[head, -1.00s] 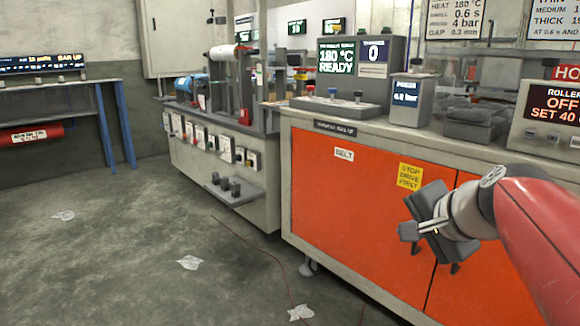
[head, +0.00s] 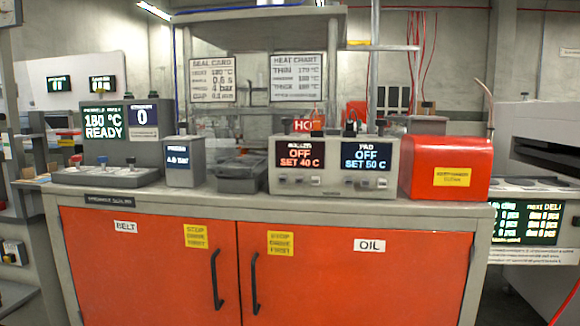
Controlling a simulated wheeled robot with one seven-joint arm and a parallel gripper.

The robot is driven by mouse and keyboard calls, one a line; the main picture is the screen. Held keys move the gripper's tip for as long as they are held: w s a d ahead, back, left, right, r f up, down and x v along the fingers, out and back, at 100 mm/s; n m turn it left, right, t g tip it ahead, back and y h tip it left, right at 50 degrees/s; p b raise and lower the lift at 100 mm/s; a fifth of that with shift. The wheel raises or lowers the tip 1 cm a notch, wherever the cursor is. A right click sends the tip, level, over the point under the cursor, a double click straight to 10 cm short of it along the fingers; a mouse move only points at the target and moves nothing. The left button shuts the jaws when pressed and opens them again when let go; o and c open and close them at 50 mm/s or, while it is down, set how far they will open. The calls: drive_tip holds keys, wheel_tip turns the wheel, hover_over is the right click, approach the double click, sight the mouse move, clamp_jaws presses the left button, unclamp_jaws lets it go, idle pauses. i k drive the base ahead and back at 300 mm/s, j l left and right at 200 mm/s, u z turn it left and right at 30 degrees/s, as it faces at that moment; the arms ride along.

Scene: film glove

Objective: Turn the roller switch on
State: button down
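The heater control box (head: 333,193) stands on the counter, right of the picture's middle. Its left screen (head: 300,156) reads OFF, SET 40 C; the small title line above is blurred but looks like ROLLER. Its right screen (head: 366,156) is titled PAD and reads OFF, SET 50 C. Small controls (head: 288,181) sit under the left screen, too small to tell which is the switch or how it is set. My gripper is not in view.
The grey counter (head: 230,203) has orange doors (head: 150,262) with black handles. A grey block (head: 242,175) and a pressure display box (head: 178,160) stand left of the control box. A red housing (head: 447,168) is close on its right. The sealer (head: 125,135) reads READY at far left.

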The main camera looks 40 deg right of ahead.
sight(286, 121)
drive_tip(key=z, duration=1.4)
